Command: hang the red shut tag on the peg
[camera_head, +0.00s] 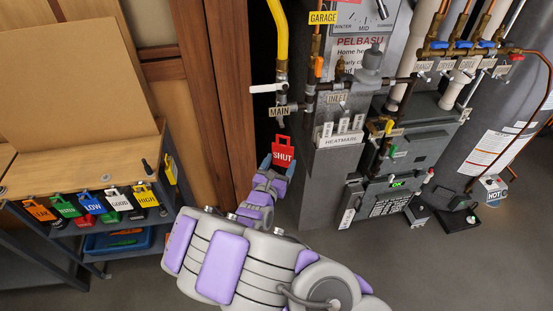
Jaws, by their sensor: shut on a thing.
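The red tag (283,152) reads SHUT and has a loop at its top. It is upright, with its face toward the camera. My gripper (279,168) is shut on its lower part and holds it just below the MAIN label (279,111). A small gap shows between the tag's loop and the fitting under that label. I cannot clearly make out which small part near the pipe is the peg. A white lever (266,88) sits across the yellow pipe (279,45) above the MAIN label.
A grey furnace unit (335,170) stands close right of the tag, with the HEATMASIL box on it. A wooden post (222,95) is at the left. A workbench (75,178) holds several coloured tags on its front edge. A grey tank (500,120) stands far right.

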